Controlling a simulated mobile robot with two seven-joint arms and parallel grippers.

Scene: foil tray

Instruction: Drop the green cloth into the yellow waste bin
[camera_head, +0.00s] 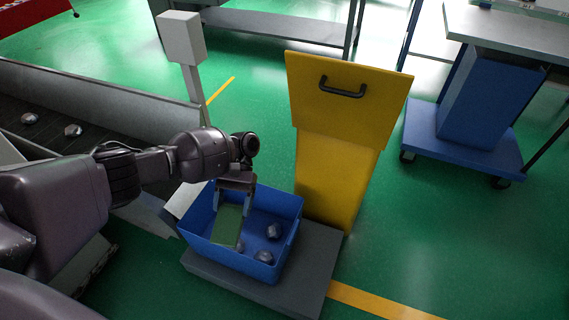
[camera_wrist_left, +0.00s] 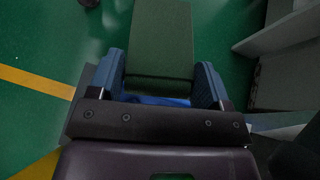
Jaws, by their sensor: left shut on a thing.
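The green cloth (camera_head: 227,226) hangs as a flat, tilted piece inside the open blue crate. My left gripper (camera_head: 233,203) points down over the crate and is shut on the cloth. In the left wrist view the cloth (camera_wrist_left: 160,40) extends out between the two blue-grey fingers of the gripper (camera_wrist_left: 160,85). The yellow waste bin (camera_head: 338,175) stands upright just behind and to the right of the crate. Its upper panel with a black handle faces me, and I cannot tell whether it is open. My right gripper is not in view.
The blue crate (camera_head: 295,228) holds several crumpled silver pieces (camera_head: 273,231) and sits on a grey platform (camera_head: 310,275). A conveyor (camera_head: 100,105) with silver pieces runs at the left. A white post (camera_head: 182,40) stands behind my arm. A blue cart (camera_head: 460,150) stands right; green floor between is clear.

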